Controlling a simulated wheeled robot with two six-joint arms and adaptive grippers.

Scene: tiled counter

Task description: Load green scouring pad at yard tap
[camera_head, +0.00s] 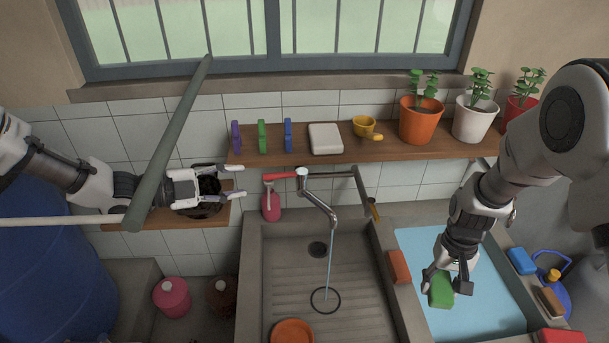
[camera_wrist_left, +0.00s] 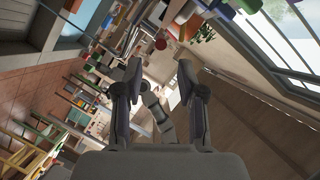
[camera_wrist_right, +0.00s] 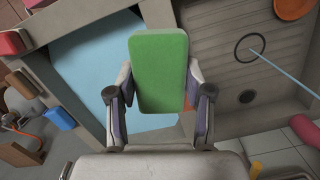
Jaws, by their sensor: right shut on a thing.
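The green scouring pad (camera_head: 441,291) is held by my right gripper (camera_head: 446,279) above the light-blue basin (camera_head: 409,243) at the right. In the right wrist view the pad (camera_wrist_right: 159,58) stands between the two fingers, its broad face to the camera. The tap (camera_head: 320,205) with a red lever (camera_head: 279,176) is over the stone sink (camera_head: 361,297). A thin stream of water (camera_head: 329,262) falls from its spout to a dark ring (camera_head: 326,300) on the sink floor. My left gripper (camera_head: 236,181) is open and empty, left of the tap.
A shelf (camera_head: 405,150) above holds purple, green and blue pads, a white block, a yellow cup and potted plants. An orange bowl (camera_head: 292,333) is at the sink's front. A red-orange block (camera_head: 399,266) lies on the divider. A blue block (camera_head: 522,261) lies right of the basin.

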